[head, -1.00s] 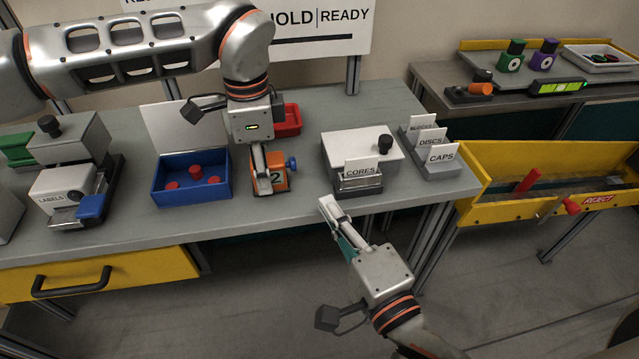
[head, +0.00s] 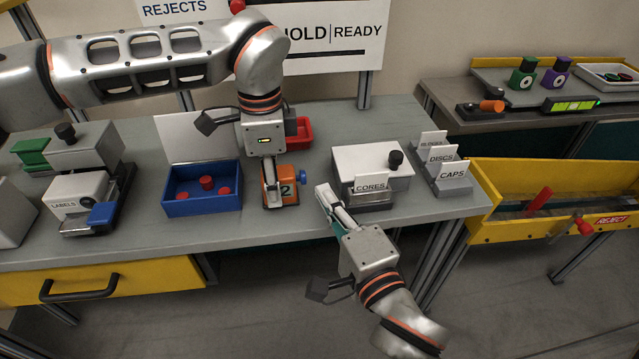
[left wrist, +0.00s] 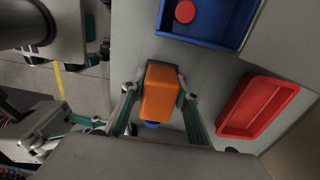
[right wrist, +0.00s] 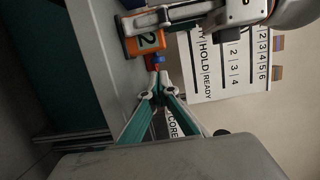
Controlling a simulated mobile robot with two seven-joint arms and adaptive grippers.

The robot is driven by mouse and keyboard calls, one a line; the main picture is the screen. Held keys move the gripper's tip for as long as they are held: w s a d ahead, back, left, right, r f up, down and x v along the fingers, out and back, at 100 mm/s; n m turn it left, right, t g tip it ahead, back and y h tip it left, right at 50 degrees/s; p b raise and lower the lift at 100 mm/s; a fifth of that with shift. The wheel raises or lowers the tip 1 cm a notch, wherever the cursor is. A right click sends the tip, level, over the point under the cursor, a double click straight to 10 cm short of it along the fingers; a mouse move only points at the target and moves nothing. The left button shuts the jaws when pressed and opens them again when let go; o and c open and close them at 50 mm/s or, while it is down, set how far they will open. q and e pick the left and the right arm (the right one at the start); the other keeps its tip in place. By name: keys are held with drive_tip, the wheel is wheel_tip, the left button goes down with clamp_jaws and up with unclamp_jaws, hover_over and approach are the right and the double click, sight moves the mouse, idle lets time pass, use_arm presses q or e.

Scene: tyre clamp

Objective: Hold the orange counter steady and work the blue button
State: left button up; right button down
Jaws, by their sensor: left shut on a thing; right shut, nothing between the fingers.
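The orange counter (head: 288,193), marked with a 2, stands on the grey bench. It also shows in the left wrist view (left wrist: 160,92) and the right wrist view (right wrist: 145,42). Its blue button (head: 300,176) sticks out from its right side; in the left wrist view (left wrist: 152,125) it is partly hidden below the counter. My left gripper (head: 270,198) comes from above and is shut on the counter, one finger on each side. My right gripper (head: 322,190) is shut and empty, to the right of the button and apart from it. Its closed tips point toward the button in the right wrist view (right wrist: 157,82).
A blue bin (head: 205,208) with red discs stands left of the counter. A red tray (head: 298,132) lies behind it. A white box (head: 372,160) with a CORES card holder stands to the right. The bench front edge runs below my right gripper.

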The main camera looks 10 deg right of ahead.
sight(303, 178)
drive_tip(key=shift+x, duration=1.75)
